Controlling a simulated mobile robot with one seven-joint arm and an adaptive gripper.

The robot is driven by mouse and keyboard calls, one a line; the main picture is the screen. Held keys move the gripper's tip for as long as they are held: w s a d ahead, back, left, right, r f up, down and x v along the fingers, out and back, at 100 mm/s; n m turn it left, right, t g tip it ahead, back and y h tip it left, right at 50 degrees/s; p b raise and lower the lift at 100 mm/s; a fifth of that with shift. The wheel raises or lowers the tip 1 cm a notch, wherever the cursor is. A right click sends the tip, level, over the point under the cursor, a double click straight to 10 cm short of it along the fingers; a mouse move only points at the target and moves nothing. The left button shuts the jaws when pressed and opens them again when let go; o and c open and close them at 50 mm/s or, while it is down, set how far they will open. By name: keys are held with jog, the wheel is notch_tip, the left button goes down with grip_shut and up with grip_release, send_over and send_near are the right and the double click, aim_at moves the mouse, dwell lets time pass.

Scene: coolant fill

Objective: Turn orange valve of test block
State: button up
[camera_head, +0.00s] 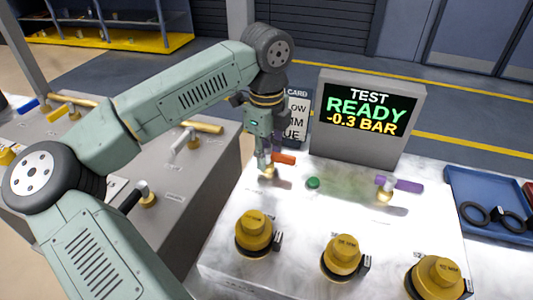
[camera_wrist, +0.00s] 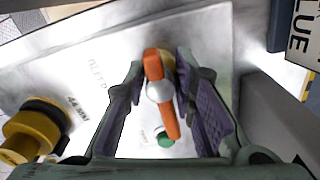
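The orange valve (camera_head: 284,158) stands at the back left of the white test block (camera_head: 330,211), its handle pointing right in the head view. In the wrist view, the orange handle (camera_wrist: 170,123) with its silver hub lies between my two fingers. My gripper (camera_head: 265,162) points down over the valve. It also shows in the wrist view (camera_wrist: 162,72), with its purple pads apart and a gap on each side of the handle. The gripper is open. In the head view it partly hides the valve's base.
A display (camera_head: 365,115) reading "TEST READY -0.3 BAR" stands close behind the valve, with a card (camera_head: 296,115) beside it. A green button (camera_head: 313,183), a purple valve (camera_head: 401,184) and yellow caps (camera_head: 341,255) share the block. A blue tray (camera_head: 467,187) lies right.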

grip_shut()
jog(key=shift+m+b, duration=0.3)
jog(key=shift+b, duration=0.05)
jog(key=shift+f+m+b, duration=0.15)
jog(key=shift+m+b, duration=1)
jog(key=shift+m, duration=0.05)
jog(key=m+b, duration=0.2)
jog(key=m, duration=0.2)
jog(key=shift+m, duration=0.3)
jog(key=m+b, duration=0.1)
jog(key=m, duration=0.3)
jog(key=shift+d+m+b, duration=0.1)
jog(key=shift+m+b, duration=0.2)
jog(key=m, duration=0.5)
jog(key=shift+r, duration=0.2)
jog(key=shift+o, duration=2.4)
grip_release()
